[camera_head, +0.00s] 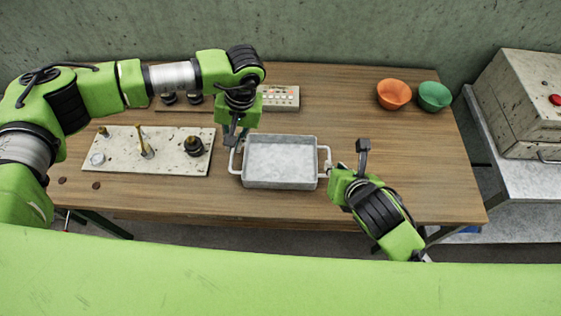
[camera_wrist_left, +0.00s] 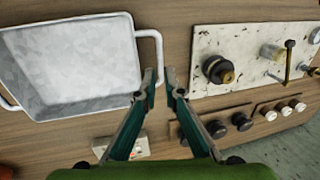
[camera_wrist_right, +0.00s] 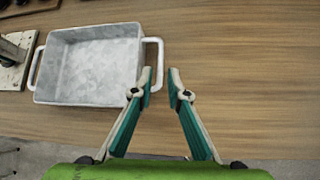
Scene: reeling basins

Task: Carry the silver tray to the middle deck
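The silver tray (camera_head: 281,163) is an empty rectangular pan with a loop handle at each end, lying flat on the wooden table. My left gripper (camera_head: 233,140) is at its left handle, with the fingers open; in the left wrist view (camera_wrist_left: 159,75) the handle's bar shows between the fingertips. My right gripper (camera_head: 347,160) is at the right handle, also open; in the right wrist view (camera_wrist_right: 160,76) the handle's bar lies between the fingertips. I cannot tell whether any finger touches a handle. No surface is clearly recognisable as the middle deck.
Left of the tray is a pale plate (camera_head: 130,160) with several knobs and posts. A switch box (camera_head: 281,97) lies behind it. Orange (camera_head: 394,93) and green (camera_head: 434,96) bowls stand back right. A grey bench (camera_head: 520,180) with a metal box (camera_head: 525,100) is at right. The table's right part is clear.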

